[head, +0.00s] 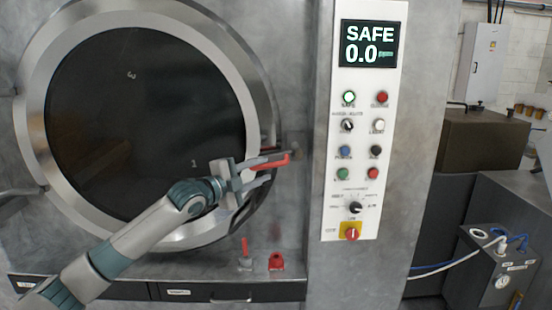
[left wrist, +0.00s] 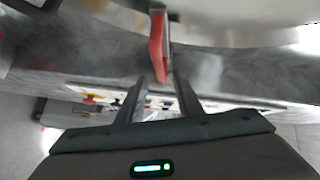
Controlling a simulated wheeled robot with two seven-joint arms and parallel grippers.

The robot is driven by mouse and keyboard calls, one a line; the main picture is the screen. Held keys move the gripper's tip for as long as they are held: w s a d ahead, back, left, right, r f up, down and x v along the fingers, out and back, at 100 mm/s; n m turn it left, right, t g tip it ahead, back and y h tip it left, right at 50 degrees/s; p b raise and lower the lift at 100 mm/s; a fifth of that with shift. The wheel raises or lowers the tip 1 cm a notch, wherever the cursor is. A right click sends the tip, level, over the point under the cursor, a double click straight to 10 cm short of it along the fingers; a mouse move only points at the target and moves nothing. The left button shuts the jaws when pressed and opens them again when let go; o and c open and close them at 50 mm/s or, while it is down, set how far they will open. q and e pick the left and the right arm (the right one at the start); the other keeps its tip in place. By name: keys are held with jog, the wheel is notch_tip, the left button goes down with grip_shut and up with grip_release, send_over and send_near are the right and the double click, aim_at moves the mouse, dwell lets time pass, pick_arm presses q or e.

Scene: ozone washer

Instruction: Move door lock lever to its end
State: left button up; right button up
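The door lock lever (head: 274,162) has a red handle and sits at the right edge of the round washer door (head: 140,120). In the head view it points left from its mount. My left gripper (head: 266,171) is at the lever, with its fingers apart and pointing right. In the left wrist view the red lever (left wrist: 157,50) shows centrally, its near end close to the gap between the open fingertips (left wrist: 159,84). I cannot tell whether a finger touches it. My right gripper is not in view.
The control panel (head: 362,130) stands right of the door, with a display (head: 369,44) reading SAFE 0.0, buttons and a red knob (head: 351,232). A dark machine with a gauge (head: 495,270) is at far right.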

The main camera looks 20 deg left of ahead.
aim_at(273, 165)
pick_arm(q)
jog(key=p+x, duration=0.2)
jog(key=x, duration=0.3)
jog(key=shift+w+d+r, duration=0.1)
jog(key=shift+w+r, duration=0.05)
jog(key=shift+w, duration=0.1)
jog(key=shift+w+d+p, duration=0.2)
jog(key=shift+w+p, duration=0.1)
jog(key=shift+w, duration=0.35)
jog(key=shift+f, duration=0.2)
grip_shut()
